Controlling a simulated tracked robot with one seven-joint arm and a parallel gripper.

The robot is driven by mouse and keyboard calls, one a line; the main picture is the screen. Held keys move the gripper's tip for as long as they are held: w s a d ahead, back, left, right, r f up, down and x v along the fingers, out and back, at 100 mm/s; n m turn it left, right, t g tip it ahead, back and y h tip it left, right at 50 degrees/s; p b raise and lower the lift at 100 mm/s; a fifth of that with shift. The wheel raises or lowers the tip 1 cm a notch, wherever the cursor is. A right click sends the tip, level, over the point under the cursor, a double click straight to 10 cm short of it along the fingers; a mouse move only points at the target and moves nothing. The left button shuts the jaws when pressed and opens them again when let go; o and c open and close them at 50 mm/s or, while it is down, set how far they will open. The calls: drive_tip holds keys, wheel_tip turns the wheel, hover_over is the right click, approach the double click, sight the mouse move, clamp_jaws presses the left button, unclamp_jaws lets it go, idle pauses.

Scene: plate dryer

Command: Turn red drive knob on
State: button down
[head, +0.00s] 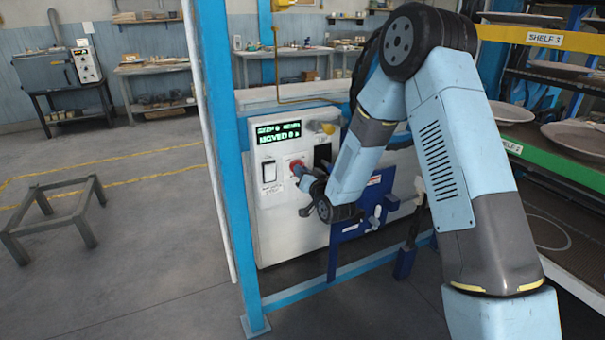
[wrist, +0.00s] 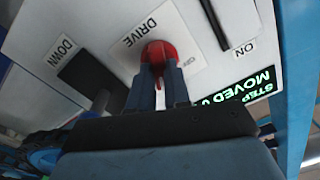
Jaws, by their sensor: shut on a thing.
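The red drive knob (head: 296,166) is on the front of the white control panel (head: 288,225), below the green display. My gripper (head: 299,173) is at the knob, at the end of my light blue arm. In the wrist view the red knob (wrist: 159,54) sits on a white plate marked DRIVE. The two dark blue fingers of my gripper (wrist: 160,78) are closed around the knob, one on each side. A thin red part of the knob shows between the fingers. The fingers hide the knob's lower part and some plate lettering.
A rocker switch (head: 269,173) is left of the knob, and a dark slot (head: 322,156) is right of it. The green display (head: 278,132) reads MOVED, with a digit. A blue post (head: 224,150) stands left of the panel. Plate shelves (head: 560,130) are at right.

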drive_tip(key=shift+d+f+m, duration=0.1)
drive_tip(key=shift+f+m, duration=0.1)
drive_tip(key=shift+m, duration=1.7)
drive_tip(key=c, duration=1.1)
unclamp_jaws()
drive_tip(key=shift+r, duration=0.1)
drive_tip(key=v, duration=1.3)
drive_tip(key=shift+s+d, duration=0.25)
drive_tip(key=shift+s, duration=0.05)
